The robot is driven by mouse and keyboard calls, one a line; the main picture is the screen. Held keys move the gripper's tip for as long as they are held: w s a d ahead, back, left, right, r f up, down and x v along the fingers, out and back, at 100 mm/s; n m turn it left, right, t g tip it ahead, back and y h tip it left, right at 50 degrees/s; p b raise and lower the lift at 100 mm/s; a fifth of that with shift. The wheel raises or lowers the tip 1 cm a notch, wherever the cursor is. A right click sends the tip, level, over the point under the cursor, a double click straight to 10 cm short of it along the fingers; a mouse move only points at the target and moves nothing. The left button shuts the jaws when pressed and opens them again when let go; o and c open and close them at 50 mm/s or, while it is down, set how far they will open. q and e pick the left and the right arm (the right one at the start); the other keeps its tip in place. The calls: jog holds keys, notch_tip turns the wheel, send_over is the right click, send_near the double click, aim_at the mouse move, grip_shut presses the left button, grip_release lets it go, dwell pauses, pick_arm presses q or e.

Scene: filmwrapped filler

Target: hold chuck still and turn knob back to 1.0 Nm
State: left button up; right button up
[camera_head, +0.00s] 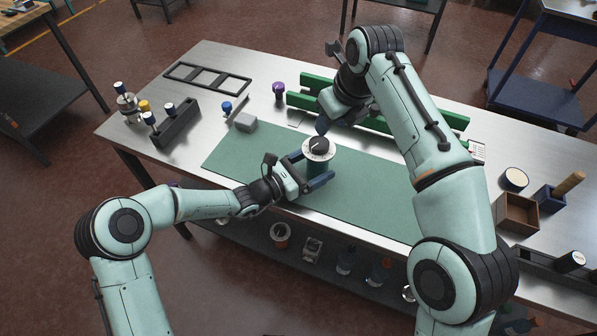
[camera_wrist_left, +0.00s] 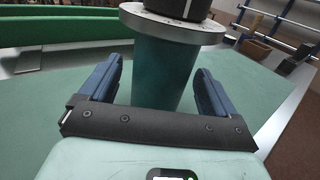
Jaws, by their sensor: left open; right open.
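A teal cylindrical body (camera_wrist_left: 164,62) stands upright on the green mat (camera_head: 240,155), topped by a silver graduated dial ring (camera_head: 319,154) and a black knob (camera_head: 317,144) with a white line. The knob and ring also show, cut off, at the top of the left wrist view. My left gripper (camera_head: 315,167) is open, its blue fingers on either side of the teal body; I see gaps beside it in the left wrist view (camera_wrist_left: 160,72). My right gripper (camera_head: 322,125) is open just above and behind the knob, pointing down. The dial numbers are too small to read.
Green rails (camera_head: 430,119) lie behind the right arm. A wooden box (camera_head: 516,214) is at the right. The mat's left part is clear.

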pick_arm(q)
jog(key=shift+w+d, duration=0.4)
jog(key=shift+d, duration=0.1)
jog(key=c, duration=1.3)
jog(key=shift+o, duration=0.2)
